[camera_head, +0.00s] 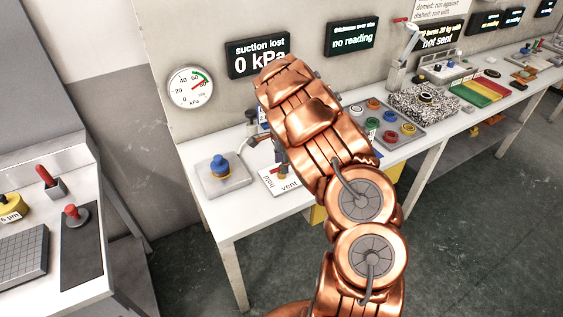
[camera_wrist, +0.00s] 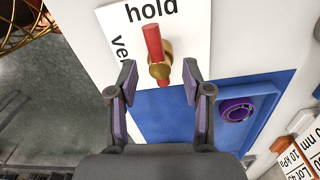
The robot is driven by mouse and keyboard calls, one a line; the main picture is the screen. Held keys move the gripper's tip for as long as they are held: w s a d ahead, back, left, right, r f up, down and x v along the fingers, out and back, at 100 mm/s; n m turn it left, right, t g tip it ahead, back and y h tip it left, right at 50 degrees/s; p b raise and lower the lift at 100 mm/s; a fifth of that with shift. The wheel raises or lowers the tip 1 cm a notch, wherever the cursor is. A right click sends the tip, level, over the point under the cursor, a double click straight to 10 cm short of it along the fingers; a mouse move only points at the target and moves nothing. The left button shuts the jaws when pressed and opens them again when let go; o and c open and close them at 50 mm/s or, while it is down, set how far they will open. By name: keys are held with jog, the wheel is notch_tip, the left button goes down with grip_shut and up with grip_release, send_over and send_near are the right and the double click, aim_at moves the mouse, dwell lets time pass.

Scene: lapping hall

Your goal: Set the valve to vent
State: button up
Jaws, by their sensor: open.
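The valve (camera_wrist: 160,66) has a brass body and a red handle, and stands on a white label plate (camera_wrist: 185,38). In the wrist view its handle's long end points up toward the word "hold"; the "vent" word, partly cut off, lies to the left. My gripper (camera_wrist: 158,76) is open, its fingertips on either side of the valve and apart from it.
A dial gauge (camera_head: 190,88) and a display (camera_head: 258,54) reading "suction lost 0 kPa" are on the wall. A blue knob (camera_head: 219,164) on a grey block stands left of the plate. A blue tray (camera_wrist: 262,92) with a purple ring lies right of the valve.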

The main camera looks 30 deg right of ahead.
jog(key=shift+f, duration=0.55)
grip_shut()
